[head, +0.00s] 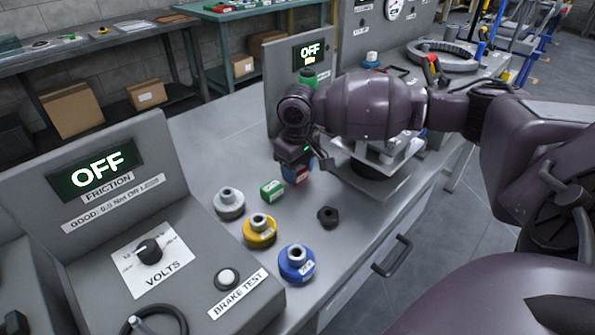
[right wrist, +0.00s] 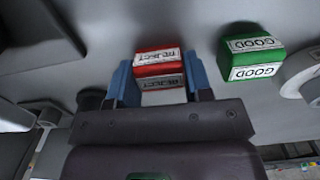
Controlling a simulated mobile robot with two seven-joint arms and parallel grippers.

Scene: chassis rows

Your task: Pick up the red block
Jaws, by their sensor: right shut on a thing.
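The red block (right wrist: 158,57), with white REJECT labels on its faces, sits between the two blue fingers of my right gripper (right wrist: 160,82) in the right wrist view. The fingers are closed on its two sides. In the head view, my right gripper (head: 297,172) points down low at the grey bench, and its fingers largely cover the red block. I cannot tell for certain whether the block still touches the bench. My left gripper is in neither view.
A green GOOD block (head: 272,190) lies close by, left of the gripper. Silver (head: 229,204), yellow (head: 259,232) and blue (head: 297,264) round parts stand nearer, with a dark nut-like piece (head: 328,216). A friction test panel (head: 100,180) reading OFF stands at left.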

